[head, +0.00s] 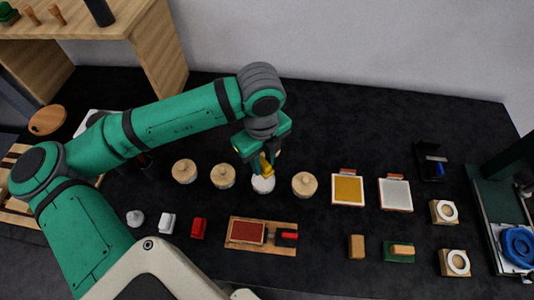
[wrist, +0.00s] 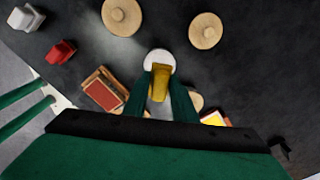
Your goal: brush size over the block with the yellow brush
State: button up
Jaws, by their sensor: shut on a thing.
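My gripper (head: 264,160) is shut on the yellow brush (head: 267,165), which points down at a round white pot (head: 263,186) in a row of pots. In the wrist view the yellow brush (wrist: 160,80) stands between the fingers (wrist: 160,95), its far end at the white pot (wrist: 158,56). I cannot tell whether the tip is inside the pot or just above it. A block with a red top face (head: 247,232) lies on a wooden board (head: 233,249), nearer to me than the pots. The red block (wrist: 102,92) also shows in the wrist view.
Wooden-lidded pots stand on both sides, one at left (head: 223,177) and one at right (head: 305,184). A yellow sheet tray (head: 348,190) and a silvery one (head: 395,194) lie farther right. A red item (head: 199,228) stands left of the board. Dark table is clear behind the pots.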

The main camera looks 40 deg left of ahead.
aim_at(263, 172)
jog(key=shift+f, duration=2.65)
jog(key=shift+f, duration=0.65)
dwell(0.4)
jog(key=shift+r, duration=3.55)
jog(key=shift+s, duration=0.1)
